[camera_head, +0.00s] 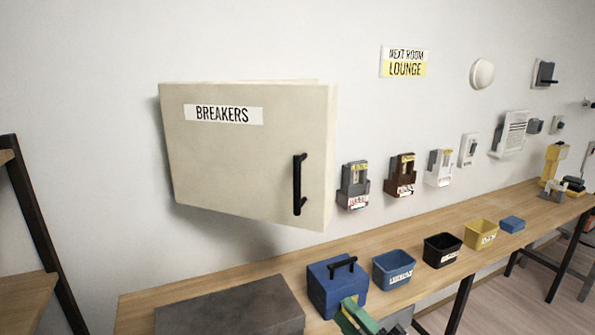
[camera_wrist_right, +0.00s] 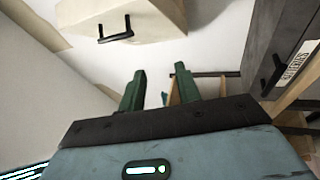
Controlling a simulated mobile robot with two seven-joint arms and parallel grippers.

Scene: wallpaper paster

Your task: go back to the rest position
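My right gripper (camera_head: 350,314) shows at the bottom edge of the head view, with its green fingers in front of a blue box with a black handle (camera_head: 325,292). In the right wrist view my right gripper (camera_wrist_right: 158,78) has its two fingers apart with nothing held between them. I cannot tell whether it touches the blue box. My left gripper is not in view.
A beige breakers cabinet (camera_head: 235,160) hangs on the wall, its door apparently slightly ajar. The workbench (camera_head: 220,280) carries a dark grey slab (camera_head: 235,308), a blue bin (camera_head: 393,269), a black bin (camera_head: 441,250) and a yellow bin (camera_head: 481,234). A dark shelf frame (camera_head: 42,230) stands left.

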